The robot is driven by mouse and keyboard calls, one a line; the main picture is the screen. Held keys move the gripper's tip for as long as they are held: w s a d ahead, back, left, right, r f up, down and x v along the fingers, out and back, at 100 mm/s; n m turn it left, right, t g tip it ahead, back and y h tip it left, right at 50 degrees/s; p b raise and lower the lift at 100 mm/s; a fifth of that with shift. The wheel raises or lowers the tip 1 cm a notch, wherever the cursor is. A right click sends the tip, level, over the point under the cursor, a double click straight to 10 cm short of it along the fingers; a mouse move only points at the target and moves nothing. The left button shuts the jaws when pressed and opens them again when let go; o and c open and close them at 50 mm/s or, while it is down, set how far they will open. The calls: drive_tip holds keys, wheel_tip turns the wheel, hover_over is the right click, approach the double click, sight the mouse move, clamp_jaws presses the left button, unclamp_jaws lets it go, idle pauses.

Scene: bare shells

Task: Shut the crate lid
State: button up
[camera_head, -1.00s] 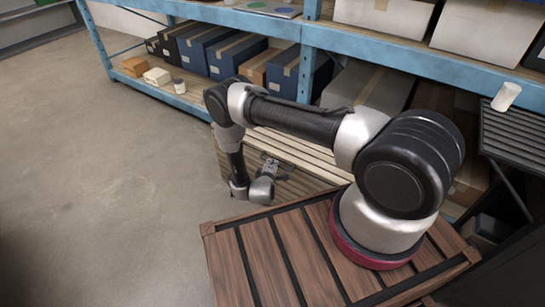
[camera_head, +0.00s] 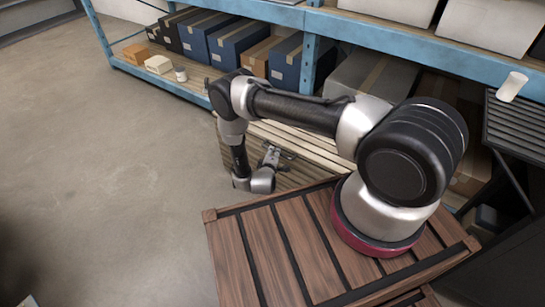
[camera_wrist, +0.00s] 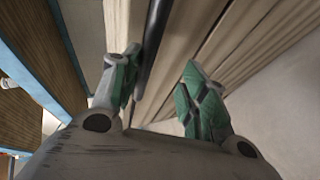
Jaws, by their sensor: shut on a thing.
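The crate lid (camera_head: 318,152) shows in the head view as pale wooden slats beyond my arm. Darker slats of the crate (camera_head: 298,177) show just below it; my arm and the brown slatted top in front hide much of the crate. My gripper (camera_head: 271,157) is low at the left end of the pale slats. In the wrist view, the two green-padded fingers (camera_wrist: 160,88) are a little apart. Pale slats of the lid (camera_wrist: 190,40) and a dark strip run between and past them. The gripper is shut on the lid; the exact contact is hard to see.
A blue shelf rack (camera_head: 309,62) stands close behind the crate, with blue boxes (camera_head: 238,48) on its lower shelf. A small white box (camera_head: 158,64) and a white can (camera_head: 181,74) sit at its left. The floor (camera_head: 110,190) at left is clear.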

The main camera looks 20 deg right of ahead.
drive_tip(key=shift+s+d+f, duration=0.25)
drive_tip(key=shift+s+f, duration=0.1)
drive_tip(key=shift+s, duration=0.1)
drive_tip(key=v, duration=1.1)
drive_tip(key=shift+a+r, duration=0.35)
drive_tip(key=shift+r, duration=0.2)
drive_tip(key=shift+c, duration=0.4)
